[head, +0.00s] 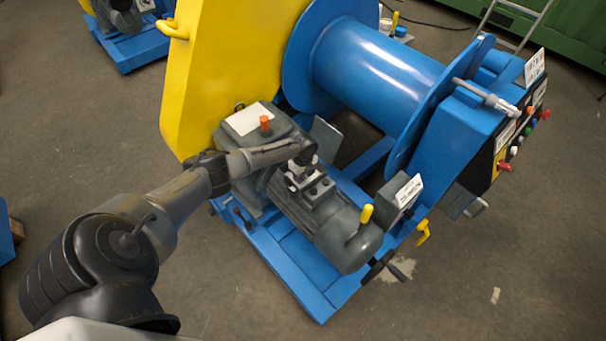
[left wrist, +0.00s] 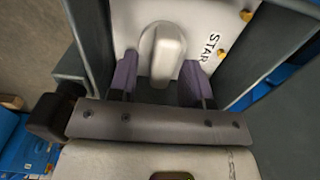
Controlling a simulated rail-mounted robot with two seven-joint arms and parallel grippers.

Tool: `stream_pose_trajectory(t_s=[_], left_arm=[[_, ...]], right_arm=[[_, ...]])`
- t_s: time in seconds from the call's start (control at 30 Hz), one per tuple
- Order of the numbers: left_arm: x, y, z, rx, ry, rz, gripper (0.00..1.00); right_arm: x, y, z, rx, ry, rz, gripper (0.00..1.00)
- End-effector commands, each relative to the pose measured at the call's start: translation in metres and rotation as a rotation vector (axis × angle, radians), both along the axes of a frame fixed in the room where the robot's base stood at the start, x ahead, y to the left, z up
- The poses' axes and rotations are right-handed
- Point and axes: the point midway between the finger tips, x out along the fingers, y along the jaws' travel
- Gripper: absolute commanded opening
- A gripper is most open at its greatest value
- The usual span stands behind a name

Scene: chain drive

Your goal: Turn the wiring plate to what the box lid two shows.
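In the left wrist view a pale plate (left wrist: 200,22) marked with letters reading "STAR" lies in an open grey box. A rounded grey-white grip (left wrist: 163,50) stands up from it. My left gripper (left wrist: 160,80) has its two purple fingers on either side of this grip. The fingers are apart, with small gaps beside the grip's lower end. In the head view my left gripper (head: 300,172) is over the box on the grey motor (head: 345,235), hiding most of the plate. I cannot tell which lid is lid two. My right gripper is not in view.
A white sign (head: 408,192) stands on a grey box right of the motor. Another white card (head: 247,118) lies on the gearbox. The blue drum (head: 375,65) and yellow guard (head: 215,60) stand behind. Floor at front is clear.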

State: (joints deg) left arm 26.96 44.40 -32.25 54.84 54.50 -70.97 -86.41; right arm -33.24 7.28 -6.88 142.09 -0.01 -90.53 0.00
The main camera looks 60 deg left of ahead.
Motion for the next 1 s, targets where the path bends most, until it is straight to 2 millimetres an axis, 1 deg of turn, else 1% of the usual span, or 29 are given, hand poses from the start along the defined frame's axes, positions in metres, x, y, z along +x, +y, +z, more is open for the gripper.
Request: stream_pose_trajectory(t_s=[0.2,0.27,0.33,0.47,0.7,0.9,1.0], left_arm=[[0.000,0.000,0.001,0.001,0.000,0.001,0.45],[0.000,0.000,0.004,0.001,0.000,0.001,0.45],[0.000,0.001,0.012,0.001,0.000,0.001,0.45],[0.000,0.001,0.035,0.002,-0.001,-0.001,0.45],[0.000,0.001,0.083,0.001,-0.001,0.000,0.45],[0.000,0.000,0.114,0.002,-0.001,-0.001,0.45],[0.000,0.000,0.125,0.001,0.000,0.001,0.45]], right_arm=[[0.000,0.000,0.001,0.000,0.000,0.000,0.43],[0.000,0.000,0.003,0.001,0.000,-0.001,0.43],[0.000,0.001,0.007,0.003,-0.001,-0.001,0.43],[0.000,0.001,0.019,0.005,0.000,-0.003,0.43],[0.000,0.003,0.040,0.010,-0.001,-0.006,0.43],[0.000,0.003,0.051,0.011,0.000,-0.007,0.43],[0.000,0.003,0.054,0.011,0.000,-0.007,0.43]])
